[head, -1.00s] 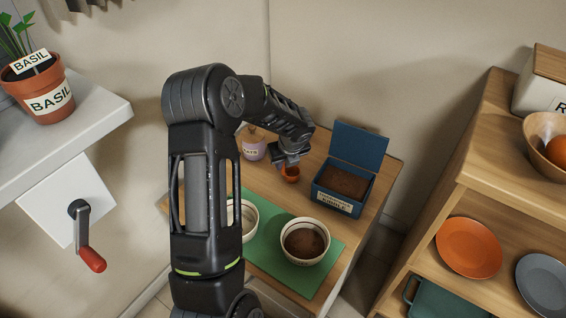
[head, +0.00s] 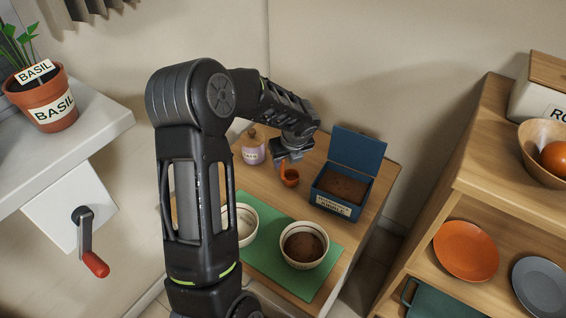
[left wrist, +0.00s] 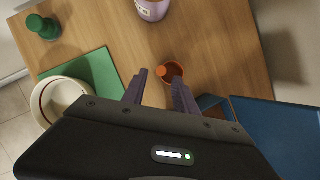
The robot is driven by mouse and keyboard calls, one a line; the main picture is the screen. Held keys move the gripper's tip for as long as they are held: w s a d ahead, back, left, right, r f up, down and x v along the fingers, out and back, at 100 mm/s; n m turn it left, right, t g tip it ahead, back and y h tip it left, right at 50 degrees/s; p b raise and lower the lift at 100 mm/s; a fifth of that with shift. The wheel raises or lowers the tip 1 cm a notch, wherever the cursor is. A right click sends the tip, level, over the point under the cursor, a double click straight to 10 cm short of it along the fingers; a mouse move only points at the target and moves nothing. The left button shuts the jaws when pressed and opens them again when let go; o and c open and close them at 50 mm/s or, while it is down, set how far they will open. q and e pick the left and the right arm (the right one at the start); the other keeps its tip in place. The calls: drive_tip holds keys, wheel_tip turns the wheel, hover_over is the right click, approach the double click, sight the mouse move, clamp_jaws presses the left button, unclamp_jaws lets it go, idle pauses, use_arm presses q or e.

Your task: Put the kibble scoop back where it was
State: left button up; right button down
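The orange kibble scoop (head: 291,179) sits on the wooden table top, left of the open blue kibble box (head: 341,188), with its handle pointing up. It also shows in the left wrist view (left wrist: 172,73). My left gripper (head: 290,160) is just above the scoop, by its handle. In the left wrist view its two fingers (left wrist: 160,78) stand apart, with no scoop clamped between them; whether a finger touches the handle is unclear. My right gripper is in neither view.
A bowl of brown kibble (head: 304,246) and a pale bowl (head: 246,222), partly behind my arm, stand on a green mat (head: 272,263). A lilac jar (head: 253,152) stands left of the scoop. A wooden shelf unit (head: 480,190) is at the right.

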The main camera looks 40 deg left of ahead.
use_arm(q)
drive_tip(key=p+v, duration=0.1)
drive_tip(key=v, duration=0.5)
drive_tip(key=shift+r, duration=0.3)
drive_tip(key=shift+s+d, duration=0.1)
idle(1.1)
